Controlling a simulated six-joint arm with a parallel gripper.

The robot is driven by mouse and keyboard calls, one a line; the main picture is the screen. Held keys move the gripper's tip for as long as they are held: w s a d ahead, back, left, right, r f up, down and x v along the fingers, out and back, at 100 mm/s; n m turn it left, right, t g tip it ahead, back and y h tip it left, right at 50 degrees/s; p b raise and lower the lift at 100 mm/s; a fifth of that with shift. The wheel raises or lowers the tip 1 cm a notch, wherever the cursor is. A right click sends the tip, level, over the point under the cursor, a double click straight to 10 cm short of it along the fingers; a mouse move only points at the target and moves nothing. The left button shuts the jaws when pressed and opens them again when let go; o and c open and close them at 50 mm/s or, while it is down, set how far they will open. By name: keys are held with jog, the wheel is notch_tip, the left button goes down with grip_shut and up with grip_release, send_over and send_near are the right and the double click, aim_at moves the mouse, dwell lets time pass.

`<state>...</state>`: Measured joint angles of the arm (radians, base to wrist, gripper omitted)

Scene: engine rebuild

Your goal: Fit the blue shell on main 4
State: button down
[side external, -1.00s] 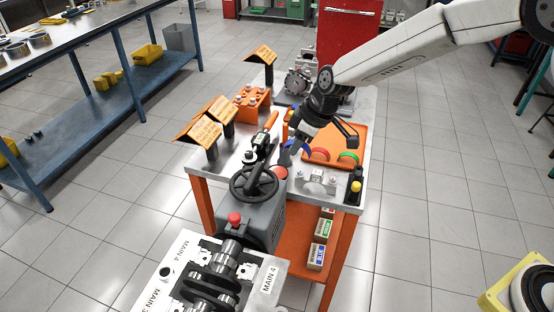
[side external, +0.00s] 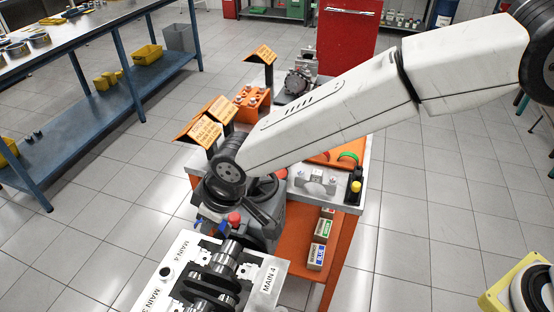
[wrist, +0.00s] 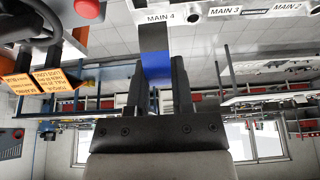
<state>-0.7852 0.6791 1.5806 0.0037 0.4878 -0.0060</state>
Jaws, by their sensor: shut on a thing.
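My gripper (wrist: 158,85) is shut on the blue shell (wrist: 154,65), which shows between the two fingers in the wrist view. In the side view my gripper (side external: 213,222) is over the near end of the cart, and a small bit of blue shows beside it. The engine block (side external: 165,278) stands at the bottom, with its MAIN 4 label (side external: 269,279) and crankshaft (side external: 215,280) visible. In the wrist view the MAIN 4 label (wrist: 160,17) is just beyond the shell. The shell and block appear apart. My wrist hides much of the shell.
A red knob (side external: 234,218) on the grey machine is close to my gripper. An orange tray (side external: 325,158) holds a green shell (side external: 348,158). Orange sign boards (side external: 204,130) stand at the cart's left. Boxes (side external: 320,240) sit on the lower shelf.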

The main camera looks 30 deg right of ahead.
jog(key=shift+d+f, duration=0.1)
jog(key=shift+f, duration=1.8)
jog(key=shift+f, duration=0.25)
jog(key=shift+f, duration=2.75)
